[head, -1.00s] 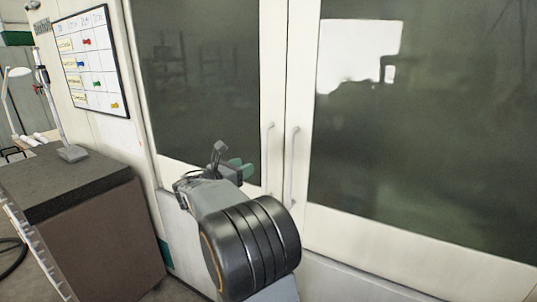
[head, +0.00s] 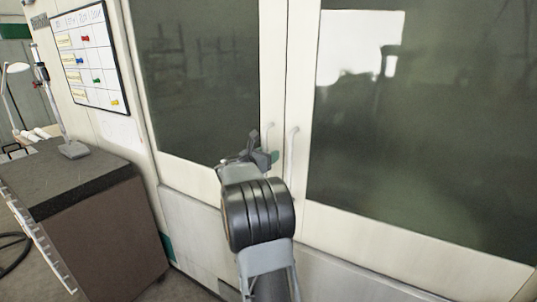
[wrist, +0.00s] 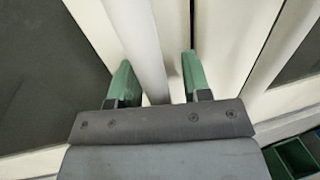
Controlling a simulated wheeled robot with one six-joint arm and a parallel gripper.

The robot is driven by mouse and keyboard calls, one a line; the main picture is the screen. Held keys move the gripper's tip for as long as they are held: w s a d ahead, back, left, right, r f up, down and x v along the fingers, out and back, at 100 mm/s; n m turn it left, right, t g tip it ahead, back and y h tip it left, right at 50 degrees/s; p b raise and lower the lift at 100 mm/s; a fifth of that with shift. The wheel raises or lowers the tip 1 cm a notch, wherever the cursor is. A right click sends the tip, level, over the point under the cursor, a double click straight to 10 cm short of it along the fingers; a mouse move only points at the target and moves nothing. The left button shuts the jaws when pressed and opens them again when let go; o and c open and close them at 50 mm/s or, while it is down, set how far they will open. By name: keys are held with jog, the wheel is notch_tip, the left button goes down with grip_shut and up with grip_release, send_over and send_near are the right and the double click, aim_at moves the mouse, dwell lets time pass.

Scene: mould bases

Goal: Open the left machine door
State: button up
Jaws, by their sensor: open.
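The left machine door (head: 172,165) is a cream frame around a dark window and stands closed against the right door (head: 310,222). Its vertical bar handle (head: 269,135) shows in the head view above my gripper (head: 266,160), which hides the lower part. In the wrist view, my gripper (wrist: 157,82) is open, with one green finger on each side of the pale handle bar (wrist: 143,45). The bar runs between the fingers, with a gap to the right finger. The bar is close to the left finger; I cannot tell whether they touch.
The right door's handle (head: 291,155) is close to the right of my gripper. A dark-topped brown cabinet (head: 105,225) stands at the left, with a lamp-like stand (head: 72,150) on it. A whiteboard (head: 90,60) hangs on the machine's left side.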

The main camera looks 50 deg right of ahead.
grip_shut()
dwell(0.4)
